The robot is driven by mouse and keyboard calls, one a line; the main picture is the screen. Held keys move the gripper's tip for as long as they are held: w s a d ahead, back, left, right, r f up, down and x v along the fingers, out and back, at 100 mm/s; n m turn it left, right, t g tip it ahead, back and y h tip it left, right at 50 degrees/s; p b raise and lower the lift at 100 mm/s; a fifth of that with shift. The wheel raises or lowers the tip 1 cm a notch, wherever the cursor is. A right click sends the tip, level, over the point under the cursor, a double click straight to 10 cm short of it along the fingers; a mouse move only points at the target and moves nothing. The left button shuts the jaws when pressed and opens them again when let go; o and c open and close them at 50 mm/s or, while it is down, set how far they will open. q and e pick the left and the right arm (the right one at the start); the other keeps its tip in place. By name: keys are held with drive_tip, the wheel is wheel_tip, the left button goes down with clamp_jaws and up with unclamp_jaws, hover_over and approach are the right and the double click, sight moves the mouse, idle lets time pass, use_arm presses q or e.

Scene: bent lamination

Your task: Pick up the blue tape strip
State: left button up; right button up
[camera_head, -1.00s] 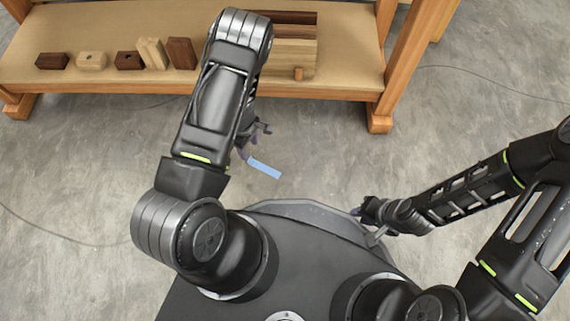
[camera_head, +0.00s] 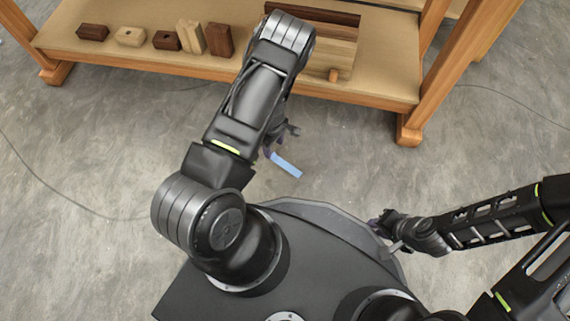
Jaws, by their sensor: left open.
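The blue tape strip (camera_head: 286,164) is a short, flat, light blue piece showing against the grey floor, just below and right of my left gripper (camera_head: 269,149). Its upper left end appears right by the purplish fingertips. I cannot tell whether they touch, or how high the strip is. My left gripper is open, small in view and partly hidden by its own arm. My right gripper (camera_head: 377,222) is at the right, beside the edge of my base, well apart from the strip. Its fingers are too small to tell whether they are open or shut.
A wooden bench (camera_head: 385,70) stands beyond my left arm. A row of small wood blocks (camera_head: 130,36) lies on its left part, and a larger wooden piece of light and dark strips (camera_head: 330,52) on its right part. A thin cable (camera_head: 60,198) lies on the floor at left.

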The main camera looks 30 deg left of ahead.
sight(273, 156)
use_arm(q)
drive_tip(key=f+b, duration=0.1)
drive_tip(key=f, duration=0.1)
drive_tip(key=f+b, duration=0.1)
drive_tip(key=f, duration=0.2)
drive_tip(key=shift+s+b, duration=0.2)
drive_tip(key=shift+b, duration=0.15)
drive_tip(key=shift+r, duration=0.1)
drive_tip(key=shift+c, duration=0.3)
clamp_jaws()
